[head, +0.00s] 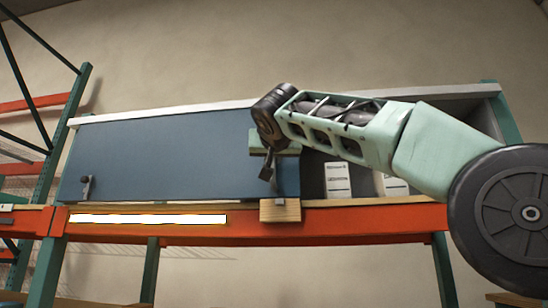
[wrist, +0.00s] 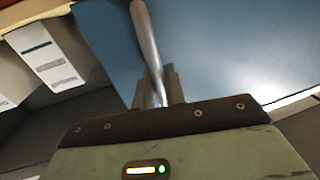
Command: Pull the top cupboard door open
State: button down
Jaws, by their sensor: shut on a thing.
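The cupboard's blue-grey door panel (head: 170,160) covers the left and middle of the cupboard front in the head view. A dark handle (head: 87,187) is near its lower left corner. My gripper (head: 267,168) is at the panel's right part, partly hidden by its own body. In the wrist view, a grey metal bar handle (wrist: 146,35) stands in front of the blue surface (wrist: 220,45) and runs down to my gripper's fingers (wrist: 159,88). My gripper is shut on this bar. The exact finger contact is partly hidden by the gripper's body.
The cupboard's right part is uncovered, with white boxes (head: 338,180) inside. An orange beam (head: 350,222) runs below the cupboard. A bright white strip (head: 150,219) lies along the beam at left.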

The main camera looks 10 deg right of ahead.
jog(key=c, duration=1.6)
grip_release()
jog(key=shift+o, duration=0.2)
jog(key=s+a+b, duration=0.2)
jog(key=s+b, duration=0.5)
jog(key=s, duration=1)
jog(key=shift+s, duration=0.15)
jog(key=shift+a+f, duration=0.1)
